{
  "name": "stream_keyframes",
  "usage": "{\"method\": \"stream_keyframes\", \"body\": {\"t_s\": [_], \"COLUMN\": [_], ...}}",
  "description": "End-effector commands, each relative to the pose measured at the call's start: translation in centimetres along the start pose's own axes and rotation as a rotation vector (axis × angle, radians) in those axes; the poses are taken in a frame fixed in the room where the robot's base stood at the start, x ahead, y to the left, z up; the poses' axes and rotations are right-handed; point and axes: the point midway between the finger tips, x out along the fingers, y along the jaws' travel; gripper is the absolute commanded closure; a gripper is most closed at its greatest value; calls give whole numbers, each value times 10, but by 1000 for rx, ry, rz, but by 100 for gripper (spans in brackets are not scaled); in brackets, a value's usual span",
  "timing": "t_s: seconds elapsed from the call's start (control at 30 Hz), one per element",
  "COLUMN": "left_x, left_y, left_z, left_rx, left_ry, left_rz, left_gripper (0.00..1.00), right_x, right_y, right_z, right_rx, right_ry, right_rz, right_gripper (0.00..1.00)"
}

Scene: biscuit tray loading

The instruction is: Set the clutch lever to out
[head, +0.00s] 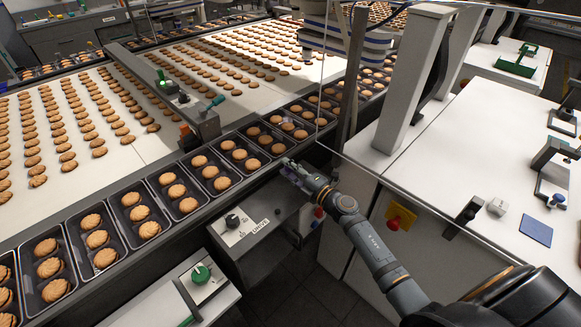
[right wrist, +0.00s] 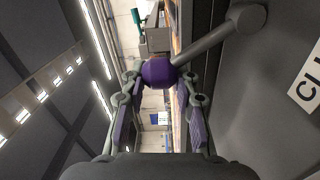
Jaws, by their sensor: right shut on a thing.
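The clutch lever shows in the right wrist view as a grey rod (right wrist: 215,38) ending in a purple knob (right wrist: 158,73). A partly cut-off label beginning "CLU" (right wrist: 307,82) is on the grey panel beside it. My right gripper (right wrist: 160,78) is shut on the purple knob, with one finger on each side. In the head view my right gripper (head: 292,168) is at the front edge of the tray conveyor, above the grey drive housing, and mostly hides the lever. I cannot read the lever's setting. My left gripper is not in view.
A red stop button (head: 394,223) is on the white cabinet. Biscuit trays (head: 112,212) line the conveyor behind the gripper. A clear guard stands to its right.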

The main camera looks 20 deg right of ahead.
Motion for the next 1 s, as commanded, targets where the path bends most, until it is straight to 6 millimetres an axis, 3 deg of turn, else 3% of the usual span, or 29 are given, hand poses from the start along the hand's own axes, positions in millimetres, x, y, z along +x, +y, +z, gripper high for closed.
{"method": "stream_keyframes", "body": {"t_s": [0.03,0.47,0.5,0.67,1.0], "left_x": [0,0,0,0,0], "left_y": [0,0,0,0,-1], "left_z": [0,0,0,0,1], "left_rx": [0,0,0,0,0], "left_ry": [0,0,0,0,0], "left_rz": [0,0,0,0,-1], "left_gripper": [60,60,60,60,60], "right_x": [-2,-2,-2,-2,-4], "right_y": [-7,-9,-9,-8,-5], "right_z": [0,-1,-1,-1,-1], "right_rx": [8,10,10,9,5], "right_ry": [0,0,0,-1,0], "right_rz": [-10,-12,-12,-10,-6], "right_gripper": [100,100,69,47,47]}}
